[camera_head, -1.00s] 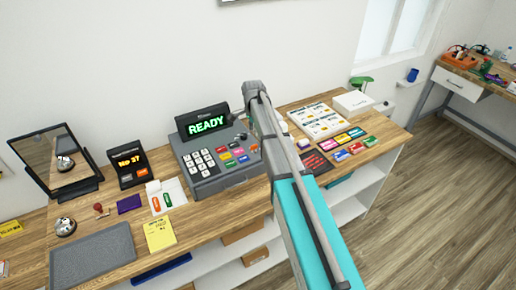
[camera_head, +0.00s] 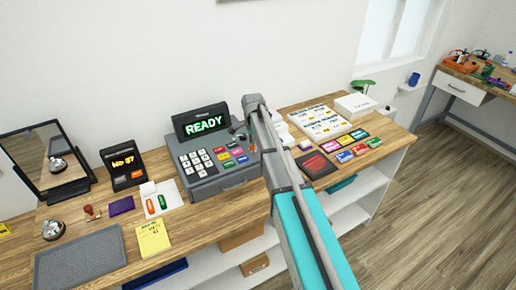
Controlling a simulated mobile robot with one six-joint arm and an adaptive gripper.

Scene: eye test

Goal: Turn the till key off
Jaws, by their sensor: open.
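The till (camera_head: 205,185) is a grey cash register with white number keys, coloured buttons and a raised display (camera_head: 202,123) reading READY in green. It stands on the wooden counter in the head view. My arm reaches in from the lower right and covers the till's right edge. The dark end of my gripper (camera_head: 238,129) shows small beside the arm's tip, at the till's upper right, just right of the display. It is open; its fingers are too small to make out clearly. I cannot make out the till key; the arm and gripper may hide it.
Left of the till are a small dark display (camera_head: 124,166), a purple pad (camera_head: 121,206), a yellow note (camera_head: 153,238), a bell (camera_head: 53,230), a mirror (camera_head: 45,160) and a grey mat (camera_head: 80,262). Right are coloured cards (camera_head: 358,134), a price sheet (camera_head: 320,122) and a white box (camera_head: 354,105).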

